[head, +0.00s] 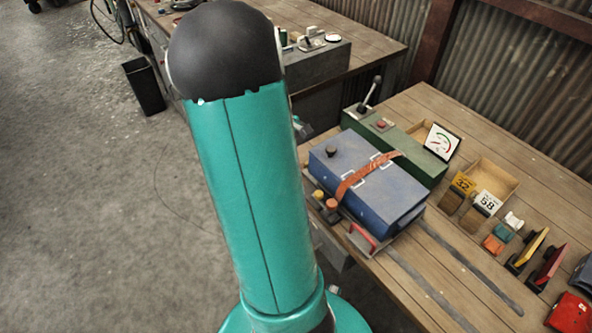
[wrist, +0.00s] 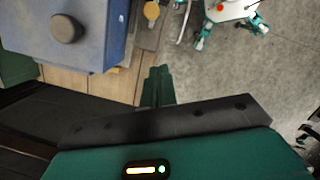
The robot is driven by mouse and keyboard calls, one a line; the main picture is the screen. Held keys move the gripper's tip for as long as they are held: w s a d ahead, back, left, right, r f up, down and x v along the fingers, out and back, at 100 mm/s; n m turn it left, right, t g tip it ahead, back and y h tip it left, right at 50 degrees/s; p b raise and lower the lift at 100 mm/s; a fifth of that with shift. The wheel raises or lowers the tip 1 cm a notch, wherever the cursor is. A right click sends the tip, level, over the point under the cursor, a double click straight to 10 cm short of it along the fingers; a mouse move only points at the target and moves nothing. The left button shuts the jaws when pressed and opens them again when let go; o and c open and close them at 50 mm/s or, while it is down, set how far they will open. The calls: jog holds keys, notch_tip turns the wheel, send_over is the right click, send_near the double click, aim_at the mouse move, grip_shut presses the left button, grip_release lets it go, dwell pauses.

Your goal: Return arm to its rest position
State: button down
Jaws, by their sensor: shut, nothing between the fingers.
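My arm rises in teal and black through the middle of the head view. My gripper (wrist: 157,86) shows in the wrist view as a dark body with a pair of green fingers close together. The fingers are shut, with nothing seen between them. They point past the corner of the blue box (wrist: 65,30), above the table edge and the floor. In the head view my arm hides most of the gripper. The blue box (head: 350,190), strapped in orange-brown, sits on the wooden table beside the arm.
A green box (head: 430,165) with a lever and gauge stands behind the blue box. Number tags, coloured blocks and a red box (head: 572,312) lie on the table (head: 475,250). A second bench (head: 350,40) stands behind, with a black bin (head: 145,86) beside it. Floor at left is clear.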

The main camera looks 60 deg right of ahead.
jog(key=shift+w+r, duration=0.1)
jog(key=shift+r, duration=0.45)
jog(key=w+a+r+t, duration=0.2)
jog(key=w+a+r, duration=0.3)
jog(key=a, duration=0.3)
jog(key=w+a+r+t, duration=0.2)
jog(key=w+a+r, duration=0.3)
jog(key=a, duration=0.4)
jog(key=s+a+r+t, duration=0.2)
jog(key=a+r, duration=0.2)
jog(key=a, duration=0.7)
jog(key=s+a+r+t, duration=0.2)
jog(key=a+r, duration=0.2)
jog(key=a, duration=0.7)
jog(key=shift+d, duration=0.1)
